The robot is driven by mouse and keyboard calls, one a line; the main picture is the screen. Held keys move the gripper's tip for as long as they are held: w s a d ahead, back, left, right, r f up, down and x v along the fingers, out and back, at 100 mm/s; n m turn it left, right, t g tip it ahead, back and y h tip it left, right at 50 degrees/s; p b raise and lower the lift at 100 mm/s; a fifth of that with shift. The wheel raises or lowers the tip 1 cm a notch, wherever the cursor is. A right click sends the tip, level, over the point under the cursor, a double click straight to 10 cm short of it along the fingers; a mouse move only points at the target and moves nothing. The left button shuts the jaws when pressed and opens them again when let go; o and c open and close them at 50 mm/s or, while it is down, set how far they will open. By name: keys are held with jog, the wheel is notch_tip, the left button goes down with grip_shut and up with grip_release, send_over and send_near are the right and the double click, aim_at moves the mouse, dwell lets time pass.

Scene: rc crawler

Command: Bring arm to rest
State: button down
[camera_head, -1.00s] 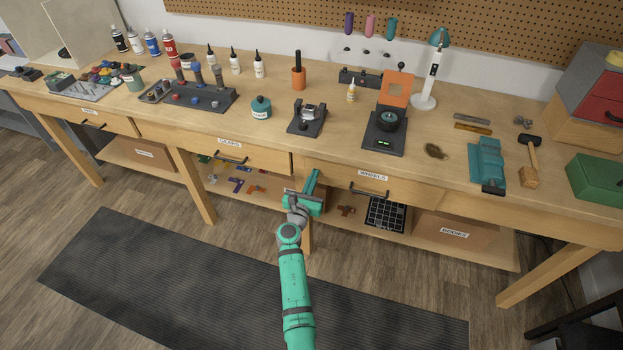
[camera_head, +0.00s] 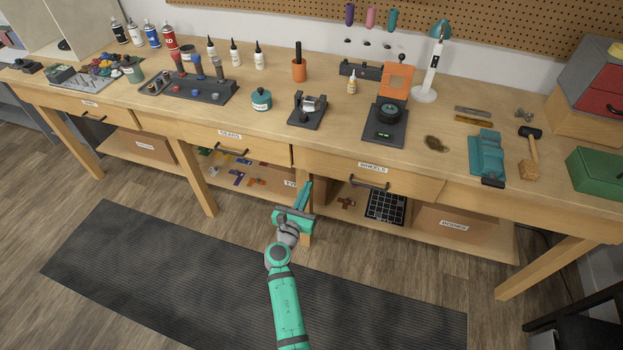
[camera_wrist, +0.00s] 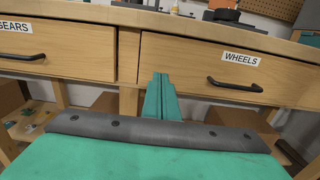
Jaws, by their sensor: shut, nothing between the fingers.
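My gripper (camera_head: 304,195) is at the end of my teal arm, in front of the workbench (camera_head: 335,158), below the tabletop edge and between the GEARS drawer (camera_head: 225,146) and the WHEELS drawer (camera_head: 385,180). Its fingers are together and hold nothing. In the wrist view the shut fingers (camera_wrist: 160,97) point at the upright strip between the two drawers; whether they touch it I cannot tell. Both drawers are closed.
The tabletop carries a black wheel stand (camera_head: 388,118), a small fixture (camera_head: 308,110), a teal vise (camera_head: 487,158) and a mallet (camera_head: 531,152). The lower shelf holds a black grid tray (camera_head: 386,206) and boxes. A dark mat (camera_head: 150,265) covers clear floor.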

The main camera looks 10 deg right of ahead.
jog(key=shift+a+v, duration=0.25)
jog(key=shift+v, duration=1.95)
jog(key=shift+w, duration=0.1)
jog(key=s+a+f+m+y, duration=0.1)
jog(key=s+f+m+y, duration=0.2)
jog(key=s, duration=0.4)
jog(key=s+a+f+m+g+y, duration=0.1)
jog(key=s+a+f+m, duration=0.2)
jog(key=s, duration=0.4)
jog(key=s+f+m+y, duration=0.1)
jog(key=s+f+m, duration=0.2)
jog(key=s+f, duration=0.25)
jog(key=s+a+r+m+y, duration=0.15)
jog(key=s+m, duration=0.25)
jog(key=s, duration=0.4)
jog(key=s+a+r+m+y, duration=0.1)
jog(key=s+r+m, duration=0.2)
jog(key=s+m, duration=0.35)
jog(key=s+r+m, duration=1.1)
jog(key=s+r, duration=0.3)
jog(key=shift+d+y, duration=0.25)
jog(key=shift+y, duration=0.1)
